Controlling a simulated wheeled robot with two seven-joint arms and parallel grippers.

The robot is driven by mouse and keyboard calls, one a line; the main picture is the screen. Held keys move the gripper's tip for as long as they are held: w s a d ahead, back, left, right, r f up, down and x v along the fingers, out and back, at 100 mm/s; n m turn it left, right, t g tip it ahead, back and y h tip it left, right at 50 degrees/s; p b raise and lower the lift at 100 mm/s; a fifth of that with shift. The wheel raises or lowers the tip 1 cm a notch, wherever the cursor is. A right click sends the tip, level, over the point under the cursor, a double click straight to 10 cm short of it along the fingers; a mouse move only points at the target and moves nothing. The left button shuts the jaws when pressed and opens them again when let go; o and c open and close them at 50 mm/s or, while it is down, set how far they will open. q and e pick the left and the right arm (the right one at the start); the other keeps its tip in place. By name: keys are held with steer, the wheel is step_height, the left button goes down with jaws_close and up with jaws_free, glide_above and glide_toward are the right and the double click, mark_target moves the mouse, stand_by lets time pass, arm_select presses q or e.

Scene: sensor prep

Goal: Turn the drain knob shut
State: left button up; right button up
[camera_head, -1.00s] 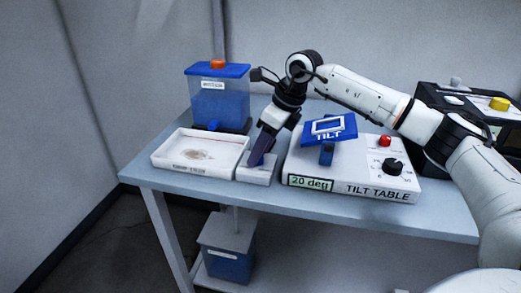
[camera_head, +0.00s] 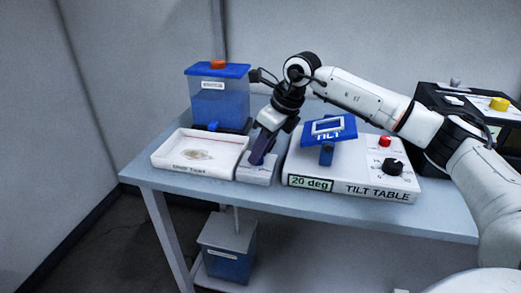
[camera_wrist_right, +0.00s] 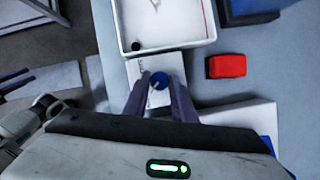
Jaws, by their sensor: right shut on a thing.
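The head view mostly hides the knob behind the fingers. Part of what looks like my left gripper (camera_wrist_right: 18,82) shows at the left edge of the right wrist view, too cut off to judge its opening.
A shallow white tray (camera_head: 163,159) stands left of the block. The white tilt table (camera_head: 300,168), reading 20 deg, stands close on the right. A blue tank (camera_head: 219,103) with an orange cap is behind. A blue container (camera_head: 229,263) stands below the table.

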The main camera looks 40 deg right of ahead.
steer(key=m, duration=0.2)
steer(key=m+h, duration=0.1)
steer(key=m, duration=0.1)
steer(key=shift+a+t+h, duration=0.2)
steer(key=shift+t+h, duration=0.1)
steer(key=m+h, duration=0.1)
steer(key=m, duration=0.3)
steer(key=shift+a+m+h+b, duration=0.2)
steer(key=shift+m+h+b, duration=0.15)
steer(key=shift+m+h, duration=0.05)
steer(key=m, duration=0.2)
steer(key=m+g+h, duration=0.1)
steer(key=m, duration=0.1)
steer(key=shift+a+h, duration=0.1)
steer(key=shift+h, duration=0.2)
steer(key=shift+w+m+g+h, duration=0.1)
steer(key=shift+m+g+h, duration=0.3)
steer(key=shift+m, duration=1.4)
steer(key=o, duration=1)
